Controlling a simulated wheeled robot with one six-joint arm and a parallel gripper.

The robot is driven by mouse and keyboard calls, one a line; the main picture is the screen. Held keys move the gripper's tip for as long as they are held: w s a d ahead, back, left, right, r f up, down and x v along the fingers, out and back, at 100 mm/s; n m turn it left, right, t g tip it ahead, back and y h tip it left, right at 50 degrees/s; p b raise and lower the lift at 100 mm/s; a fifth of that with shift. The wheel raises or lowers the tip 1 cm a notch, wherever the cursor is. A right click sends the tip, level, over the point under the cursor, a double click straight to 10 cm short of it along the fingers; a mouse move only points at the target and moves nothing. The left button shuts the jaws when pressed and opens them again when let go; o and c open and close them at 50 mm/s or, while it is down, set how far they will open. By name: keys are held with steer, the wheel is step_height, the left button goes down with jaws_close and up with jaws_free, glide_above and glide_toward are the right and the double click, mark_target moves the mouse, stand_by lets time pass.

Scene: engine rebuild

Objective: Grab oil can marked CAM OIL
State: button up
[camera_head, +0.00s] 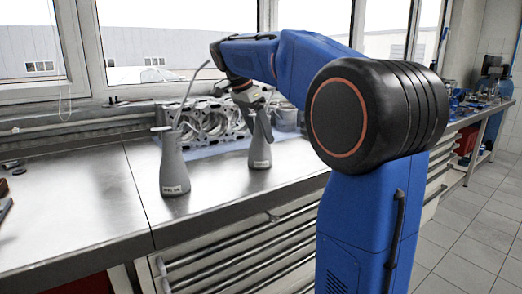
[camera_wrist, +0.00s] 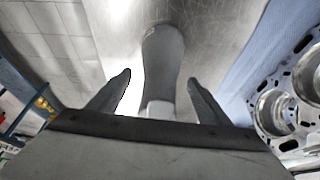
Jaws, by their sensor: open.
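Two grey conical oil cans stand upright on the steel workbench (camera_head: 105,185). The left can (camera_head: 174,168) has a long thin spout and a small label low on its body, too small to read for certain. The right can (camera_head: 260,151) also has a label near its base that I cannot read. My gripper (camera_head: 262,112) is at the upper part of the right can and partly hides it. In the wrist view my gripper (camera_wrist: 158,80) is open, with a finger on either side of that can (camera_wrist: 163,52). No contact with the fingers is visible.
A metal engine block (camera_head: 208,122) lies on a blue mat (camera_head: 290,126) behind the cans. The block shows at the right of the wrist view (camera_wrist: 290,110). The bench left of the left can is mostly clear. Drawers line the bench front.

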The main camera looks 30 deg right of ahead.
steer(key=shift+x, duration=0.85)
jaws_close()
steer(key=shift+r, duration=0.2)
